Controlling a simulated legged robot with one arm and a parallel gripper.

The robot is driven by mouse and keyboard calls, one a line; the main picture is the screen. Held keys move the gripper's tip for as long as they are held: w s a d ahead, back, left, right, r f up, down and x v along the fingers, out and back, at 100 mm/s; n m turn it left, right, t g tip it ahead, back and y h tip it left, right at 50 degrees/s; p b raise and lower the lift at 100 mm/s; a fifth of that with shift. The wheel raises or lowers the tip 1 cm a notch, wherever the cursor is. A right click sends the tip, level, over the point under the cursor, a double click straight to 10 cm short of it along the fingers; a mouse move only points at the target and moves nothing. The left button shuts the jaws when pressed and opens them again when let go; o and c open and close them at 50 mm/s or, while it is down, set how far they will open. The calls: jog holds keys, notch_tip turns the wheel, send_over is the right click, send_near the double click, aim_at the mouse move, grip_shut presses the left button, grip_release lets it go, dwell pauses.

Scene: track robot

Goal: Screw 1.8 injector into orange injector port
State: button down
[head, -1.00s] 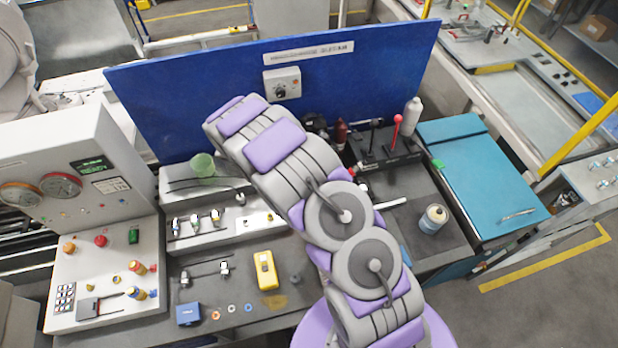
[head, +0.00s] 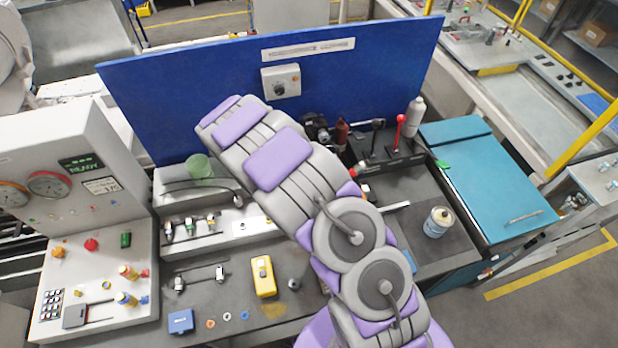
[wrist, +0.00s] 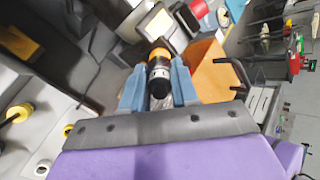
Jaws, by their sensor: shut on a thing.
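In the wrist view my gripper (wrist: 159,90) has its two blue-grey fingers closed on the sides of a dark cylinder, which looks like the injector (wrist: 159,72). It has a pale band and an orange part at its far end. I cannot read a size on it. In the head view my arm crosses the middle of the bench and hides the gripper and the injector. I cannot pick out the orange injector port with certainty. A small orange ring (head: 211,324) lies at the bench's front edge.
A control panel (head: 95,270) with gauges stands at the left. A yellow meter (head: 263,276) and a blue box (head: 180,321) lie on the bench. A blue backboard (head: 200,80) rises behind. A spray can (head: 437,222) and red-knobbed lever (head: 400,125) stand at the right.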

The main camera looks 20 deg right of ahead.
dwell(0.4)
jog(key=shift+f+m+b, duration=0.1)
jog(key=shift+m+b, duration=2.1)
jog(key=shift+m, duration=0.1)
jog(key=shift+m+b, duration=2.45)
jog(key=shift+m, duration=0.05)
jog(key=shift+m+b, duration=1.2)
jog(key=shift+b, duration=0.1)
jog(key=shift+m+b, duration=0.3)
jog(key=shift+b, duration=0.1)
jog(key=shift+m+b, duration=0.6)
jog(key=shift+b, duration=0.1)
jog(key=shift+m+b, duration=2.6)
jog(key=shift+b, duration=0.35)
jog(key=shift+m+b, duration=2.5)
jog(key=shift+b, duration=0.35)
